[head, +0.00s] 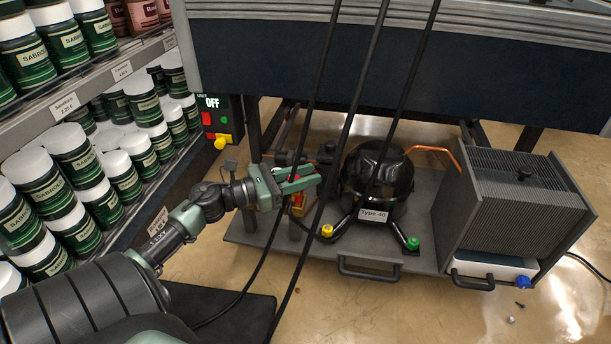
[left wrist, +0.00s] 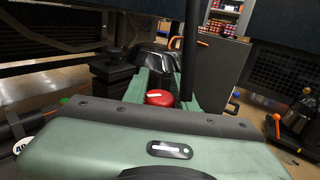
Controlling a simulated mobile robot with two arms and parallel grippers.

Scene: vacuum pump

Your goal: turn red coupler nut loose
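The red coupler nut (left wrist: 160,98) shows in the left wrist view as a round red cap with a pale mark, between the two green fingers of my left gripper (left wrist: 168,88). In the head view my left gripper (head: 303,179) reaches in from the left, beside the black pump "Type 40" (head: 376,178). Its fingers stand apart, with a little red showing between them. I cannot tell whether they press on the nut. The hose connection below the nut is mostly hidden by the gripper. My right gripper is not in view.
Black cables hang in front of the pump and gripper. The pump sits on a grey base plate (head: 262,232) with yellow (head: 327,231) and green (head: 412,243) caps, beside a finned cooler (head: 505,205). A switch box reading OFF (head: 217,120) and shelves of jars stand left.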

